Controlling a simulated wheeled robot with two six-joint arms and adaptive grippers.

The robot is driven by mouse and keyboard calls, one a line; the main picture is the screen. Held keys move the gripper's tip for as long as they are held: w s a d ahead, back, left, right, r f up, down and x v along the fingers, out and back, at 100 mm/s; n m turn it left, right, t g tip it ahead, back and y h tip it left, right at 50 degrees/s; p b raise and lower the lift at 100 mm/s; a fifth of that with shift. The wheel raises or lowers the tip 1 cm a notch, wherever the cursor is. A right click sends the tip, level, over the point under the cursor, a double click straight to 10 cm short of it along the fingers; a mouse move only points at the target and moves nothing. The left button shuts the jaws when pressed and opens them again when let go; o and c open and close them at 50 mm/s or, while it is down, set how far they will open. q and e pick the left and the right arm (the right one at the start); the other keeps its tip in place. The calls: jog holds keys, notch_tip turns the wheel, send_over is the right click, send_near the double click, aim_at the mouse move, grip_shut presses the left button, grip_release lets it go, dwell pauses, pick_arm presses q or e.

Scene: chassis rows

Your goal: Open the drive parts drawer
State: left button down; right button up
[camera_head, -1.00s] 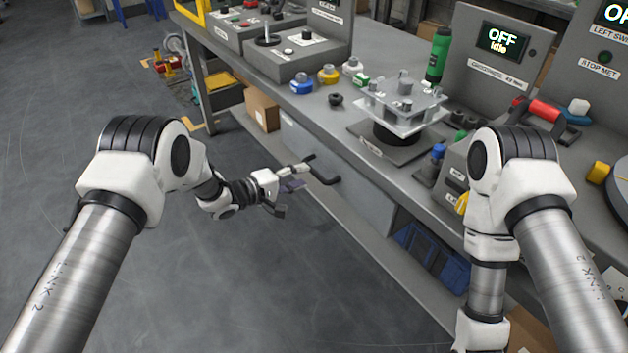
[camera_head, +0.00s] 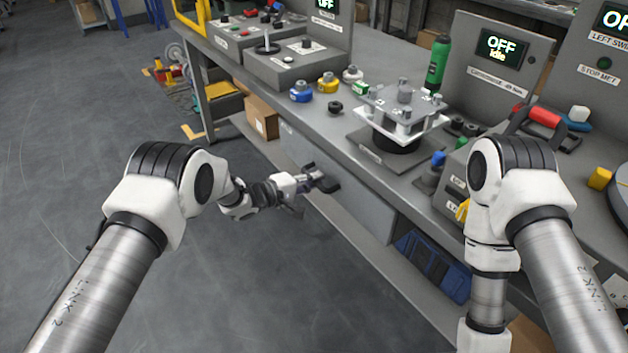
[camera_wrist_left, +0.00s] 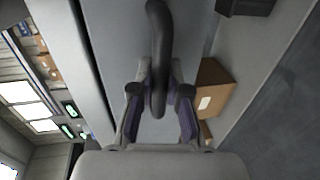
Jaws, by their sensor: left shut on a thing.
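The drawer's grey front (camera_head: 362,207) sits under the bench top and looks flush with the bench. It also fills the middle of the left wrist view (camera_wrist_left: 112,45). Its dark bar handle (camera_wrist_left: 158,50) runs between the fingers of my left gripper (camera_wrist_left: 160,98). In the head view my left gripper (camera_head: 316,182) is at the drawer front, shut on the handle, which it mostly hides there. My right arm hangs down at the right, and its gripper is out of view.
On the bench top stand a clear-plated fixture (camera_head: 402,117), a green bottle (camera_head: 438,62) and several small coloured parts. A cardboard box (camera_head: 262,117) and a blue crate (camera_head: 432,266) sit under the bench.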

pick_arm(q)
jog(key=f+p+v, duration=0.3)
jog(key=p+v, duration=0.1)
jog(key=v, duration=1)
jog(key=a+f+p+v, duration=0.1)
jog(key=f+p+v, duration=0.2)
jog(key=v, duration=1.2)
jog(key=shift+s+p, duration=0.4)
jog(key=shift+p, duration=0.5)
jog(key=c, duration=1.1)
grip_release()
jog(key=shift+c, duration=0.2)
jog(key=v, duration=1.2)
